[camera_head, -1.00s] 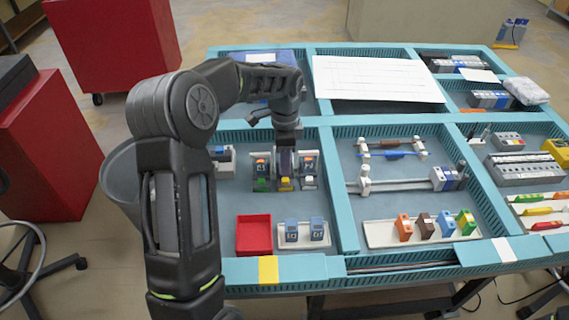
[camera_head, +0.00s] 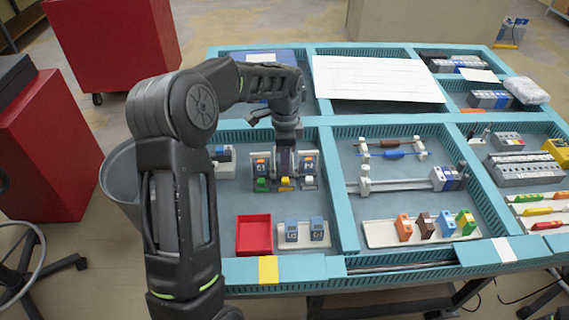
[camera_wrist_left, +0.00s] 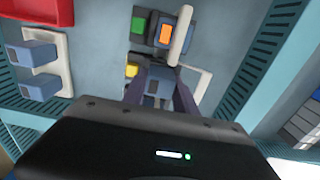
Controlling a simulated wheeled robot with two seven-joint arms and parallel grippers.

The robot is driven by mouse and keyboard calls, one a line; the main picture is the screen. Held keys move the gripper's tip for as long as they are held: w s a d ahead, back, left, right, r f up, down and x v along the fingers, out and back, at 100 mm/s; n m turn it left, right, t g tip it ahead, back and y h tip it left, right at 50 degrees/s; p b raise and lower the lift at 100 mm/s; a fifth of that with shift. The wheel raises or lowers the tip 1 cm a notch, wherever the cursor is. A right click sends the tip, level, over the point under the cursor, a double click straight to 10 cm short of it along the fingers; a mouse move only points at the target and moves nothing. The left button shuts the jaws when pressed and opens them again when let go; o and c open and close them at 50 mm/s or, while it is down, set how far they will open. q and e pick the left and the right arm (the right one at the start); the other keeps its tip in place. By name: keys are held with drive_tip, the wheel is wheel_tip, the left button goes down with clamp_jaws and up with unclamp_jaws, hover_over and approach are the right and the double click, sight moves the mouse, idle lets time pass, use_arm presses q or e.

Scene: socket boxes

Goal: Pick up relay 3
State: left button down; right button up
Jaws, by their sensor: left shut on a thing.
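My left gripper (camera_head: 285,165) points down into the middle of a row of relay sockets in the left compartment. It is shut on a blue-grey middle relay (camera_wrist_left: 155,87), which shows between the fingers in the left wrist view. Its number is hidden, and I cannot tell whether it still sits in its socket. A relay with an orange mark (camera_head: 260,163) stands to the left of the gripper and another relay (camera_head: 309,165) to the right. My right gripper is not in view.
A red tray (camera_head: 253,251) and a white holder with two blue relays (camera_head: 317,229) lie in front of the row. A teal divider (camera_head: 340,200) borders the compartment on the right. A grey-white device (camera_head: 225,160) stands left of the row.

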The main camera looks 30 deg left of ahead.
use_arm(q)
drive_tip(key=shift+r, duration=0.6)
wheel_tip(320, 180, up, 9)
drive_tip(key=shift+f+b, duration=0.1)
drive_tip(key=shift+b, duration=0.35)
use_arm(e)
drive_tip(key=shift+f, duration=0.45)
